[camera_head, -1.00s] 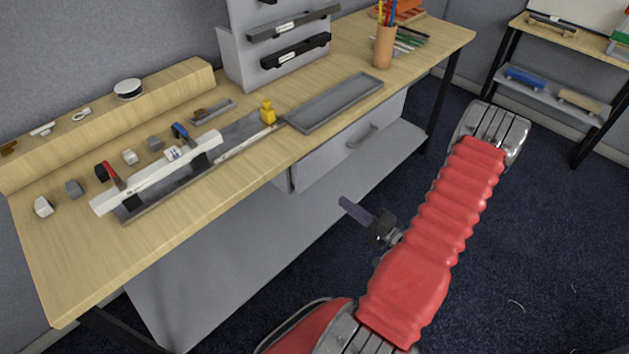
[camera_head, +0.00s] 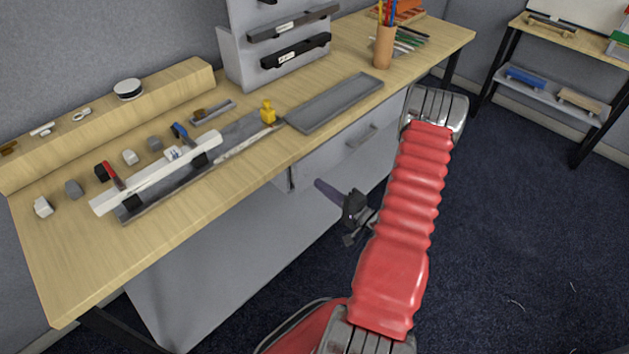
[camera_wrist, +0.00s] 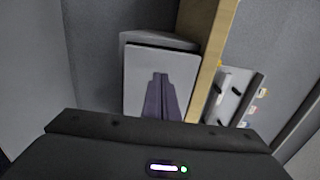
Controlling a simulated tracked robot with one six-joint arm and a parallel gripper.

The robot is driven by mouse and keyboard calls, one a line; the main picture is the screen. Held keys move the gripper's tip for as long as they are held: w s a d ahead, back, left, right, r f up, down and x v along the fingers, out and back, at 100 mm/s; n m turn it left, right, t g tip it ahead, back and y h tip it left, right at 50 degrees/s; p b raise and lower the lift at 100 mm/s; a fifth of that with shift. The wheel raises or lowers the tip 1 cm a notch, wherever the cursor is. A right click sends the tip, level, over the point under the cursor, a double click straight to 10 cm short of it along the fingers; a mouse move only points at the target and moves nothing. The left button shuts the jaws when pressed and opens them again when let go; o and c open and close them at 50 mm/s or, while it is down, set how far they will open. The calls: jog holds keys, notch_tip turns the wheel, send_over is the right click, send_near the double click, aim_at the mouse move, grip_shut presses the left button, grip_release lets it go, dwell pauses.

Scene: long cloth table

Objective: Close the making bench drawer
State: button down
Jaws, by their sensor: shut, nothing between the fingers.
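The making bench drawer (camera_head: 335,157) is the light grey front with a bar handle (camera_head: 361,136), under the bench top near its middle. A dark gap shows at its left edge; how far out it stands is hard to tell. My gripper (camera_head: 321,185) is shut and empty, low in front of the drawer's lower left part. In the wrist view my purple fingers (camera_wrist: 160,78) lie together and point at a light grey panel (camera_wrist: 137,75) under the wooden edge. I cannot tell whether they touch it. The handle is not visible in the wrist view.
The wooden bench top (camera_head: 250,185) holds a grey tray (camera_head: 335,103), a long white bar (camera_head: 150,178), a pencil cup (camera_head: 383,47) and small parts. A shelf stand (camera_head: 560,90) is at the far right. Dark floor (camera_head: 500,230) lies open on the right.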

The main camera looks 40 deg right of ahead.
aim_at(307, 174)
jog(key=shift+w+a, duration=0.15)
jog(key=shift+w, duration=1.8)
